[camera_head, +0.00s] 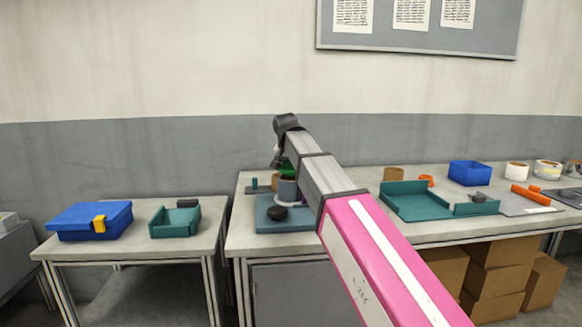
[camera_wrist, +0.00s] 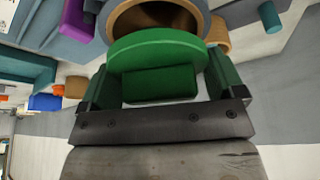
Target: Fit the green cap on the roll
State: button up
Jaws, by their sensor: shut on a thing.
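The green cap (camera_wrist: 158,53) is a round disc with a block-shaped grip. My gripper (camera_wrist: 161,84) is shut on that grip, with a finger at each side. The roll (camera_wrist: 202,10) is a grey-blue cylinder with a brown inner wall. In the wrist view the cap covers part of the roll's mouth, and the rest of the opening shows past the disc. In the head view the cap (camera_head: 287,169) is just above the roll (camera_head: 288,190), partly hidden by my arm. I cannot tell whether cap and roll touch.
The roll stands on a blue-grey base (camera_head: 268,226) with a black knob (camera_head: 277,213). A brown ring (camera_wrist: 220,36) stands close by the roll. A purple part (camera_wrist: 78,18) shows beside it. A teal tray (camera_head: 405,207) lies right of my arm.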

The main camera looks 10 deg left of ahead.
aim_at(288, 171)
jog(key=shift+f, duration=0.6)
jog(key=o, duration=0.6)
jog(key=shift+o, duration=0.2)
jog(key=shift+r, duration=0.15)
jog(key=shift+v, duration=5.4)
jog(key=shift+s, duration=0.1)
